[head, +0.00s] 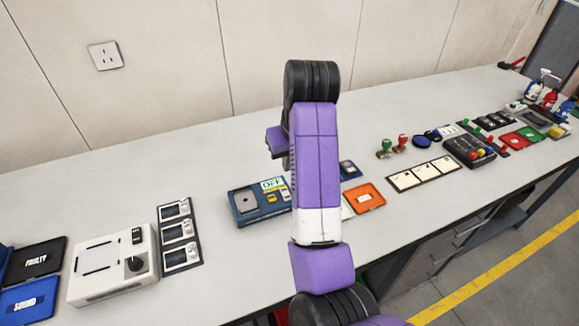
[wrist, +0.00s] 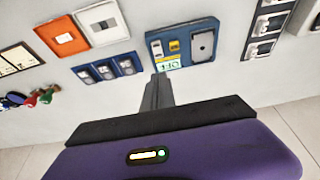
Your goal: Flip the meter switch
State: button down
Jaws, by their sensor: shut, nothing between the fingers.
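A blue box (head: 245,217) lies on the bench left of my arm in the head view. It has a grey plate, small yellow parts (head: 271,198) and a label reading OFF (head: 272,184). In the wrist view the same blue box (wrist: 181,66) is above the fingertips, with its yellow part (wrist: 174,45) and the OFF label (wrist: 167,64) on the near side. My gripper (wrist: 159,78) is shut and empty, its tips by the label; I cannot tell whether they touch. My arm hides the gripper in the head view. No part is marked as a meter.
A white box with a black knob (head: 134,264) and a dark three-unit strip (head: 180,236) lie left. An orange tray (head: 375,206) is right of my arm. Stamps (head: 402,143) and several cards stand further right. A wall with a socket (head: 105,55) backs the bench.

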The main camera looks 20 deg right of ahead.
aim_at(284, 189)
jog(key=x, duration=0.7)
jog(key=s+b+x, duration=0.1)
jog(key=x, duration=0.3)
jog(key=shift+f, duration=0.2)
jog(key=shift+w, duration=0.1)
